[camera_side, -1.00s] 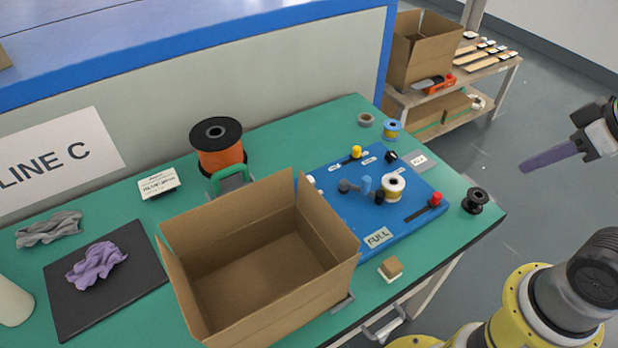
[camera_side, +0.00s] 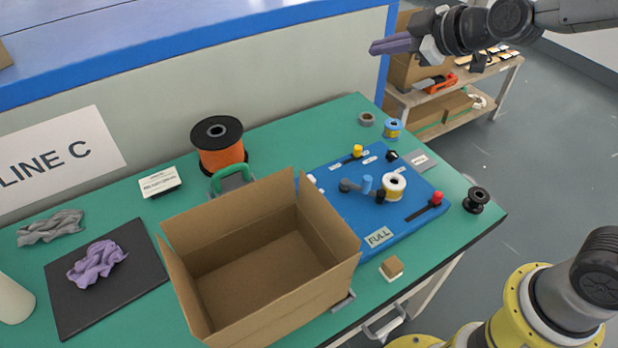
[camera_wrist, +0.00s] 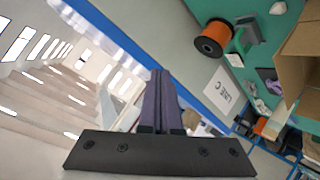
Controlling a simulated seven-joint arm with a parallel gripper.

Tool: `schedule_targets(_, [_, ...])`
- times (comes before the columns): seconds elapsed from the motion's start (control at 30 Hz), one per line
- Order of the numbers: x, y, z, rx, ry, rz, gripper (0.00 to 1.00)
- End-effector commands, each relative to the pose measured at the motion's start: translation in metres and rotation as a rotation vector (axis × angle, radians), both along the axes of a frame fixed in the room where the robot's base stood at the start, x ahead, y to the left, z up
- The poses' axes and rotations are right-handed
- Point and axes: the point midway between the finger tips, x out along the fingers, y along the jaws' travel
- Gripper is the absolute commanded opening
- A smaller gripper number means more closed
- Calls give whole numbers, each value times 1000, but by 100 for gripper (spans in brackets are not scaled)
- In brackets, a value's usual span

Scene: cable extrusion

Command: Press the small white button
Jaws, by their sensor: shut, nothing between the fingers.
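A small white thing (camera_side: 311,180) shows at the left edge of the blue board (camera_side: 408,215), partly hidden behind the open carton (camera_side: 250,285). It may be the white button, but too little of it shows to be sure. My gripper (camera_side: 374,47) has purple fingers and is up high, above and behind the table's back right part, well apart from the board. The fingers are shut and empty. In the wrist view the shut fingers (camera_wrist: 159,73) point past the wall toward the room.
An orange cable reel (camera_side: 220,146) stands behind the carton. The carton's raised flaps stand beside the board. A blue-edged wall backs the table.

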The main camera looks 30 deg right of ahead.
Motion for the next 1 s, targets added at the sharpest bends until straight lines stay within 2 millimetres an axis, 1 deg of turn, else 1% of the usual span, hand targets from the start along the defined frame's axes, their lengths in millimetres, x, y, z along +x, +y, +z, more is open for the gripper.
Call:
schedule_targets(0.03, [17, 9, -16, -23, 7, 15, 0])
schedule_targets(0.1, [37, 18, -35, -53, 6, 29, 0])
schedule_targets(0.17, [51, 28, -54, -76, 14, 41, 0])
schedule_targets(0.2, [60, 34, -68, -92, 21, 48, 0])
schedule_targets(0.27, [71, 44, -91, -110, 37, 58, 0])
schedule_targets(0.3, [76, 50, -106, -119, 51, 64, 0])
schedule_targets(0.4, [82, 65, -144, -132, 97, 77, 0])
schedule_targets(0.5, [81, 77, -177, -140, 147, 95, 0])
schedule_targets(0.6, [77, 85, -201, -152, 187, 114, 0])
schedule_targets(0.7, [73, 90, -216, -161, 214, 126, 0])
schedule_targets(0.77, [71, 93, -221, -164, 222, 132, 0])
schedule_targets(0.83, [70, 95, -223, -166, 226, 138, 0])
schedule_targets(1.0, [69, 96, -222, -166, 224, 139, 0])
